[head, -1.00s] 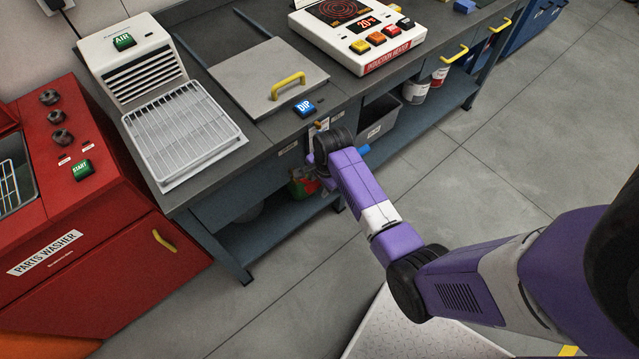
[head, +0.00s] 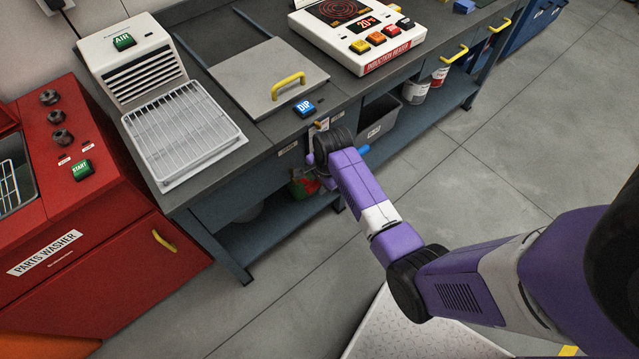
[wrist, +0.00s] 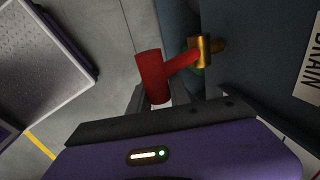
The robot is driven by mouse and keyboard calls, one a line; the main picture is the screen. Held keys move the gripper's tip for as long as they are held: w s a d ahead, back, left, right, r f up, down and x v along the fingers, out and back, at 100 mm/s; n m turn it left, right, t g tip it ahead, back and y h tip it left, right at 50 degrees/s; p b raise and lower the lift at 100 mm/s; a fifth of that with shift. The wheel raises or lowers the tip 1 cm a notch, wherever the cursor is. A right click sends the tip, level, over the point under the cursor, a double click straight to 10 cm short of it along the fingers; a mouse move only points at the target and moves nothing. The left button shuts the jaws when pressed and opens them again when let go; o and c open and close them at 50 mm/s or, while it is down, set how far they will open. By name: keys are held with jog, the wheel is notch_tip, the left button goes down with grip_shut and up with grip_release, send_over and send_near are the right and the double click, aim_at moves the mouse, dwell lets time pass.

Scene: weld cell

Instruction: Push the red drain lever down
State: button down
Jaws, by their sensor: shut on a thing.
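The red drain lever (wrist: 152,78) shows in the wrist view, with a thick red grip and a red arm running right to a brass fitting (wrist: 201,51) on the dark cabinet front. My gripper (wrist: 157,94) is at the red grip, its grey fingers partly hidden behind it, and is shut on it. Part of a white label reading "DRAIN" (wrist: 309,68) shows at the right edge. In the head view my arm's wrist is close to the bench front below the DIP button (head: 304,108), and it hides the lever and fingers.
The grey bench (head: 262,141) carries a lidded tank with a yellow handle (head: 288,86), a wire rack (head: 185,130) and an induction heater (head: 372,60). A lower shelf (head: 285,222) holds containers. The red parts washer (head: 95,270) stands left. The floor in front is clear.

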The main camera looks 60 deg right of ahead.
jog(key=shift+f, duration=0.1)
dwell(0.8)
notch_tip(320, 180, down, 7)
jog(key=t+h+b, duration=0.2)
jog(key=t+b, duration=0.7)
jog(key=b, duration=0.5)
jog(key=shift+w+d+t+h, duration=0.15)
jog(key=shift+w+t+h, duration=0.15)
jog(key=shift+w+h, duration=0.1)
jog(key=shift+b, duration=0.3)
jog(key=shift+w, duration=0.25)
jog(key=c, duration=1.3)
grip_release()
jog(key=shift+o, duration=0.5)
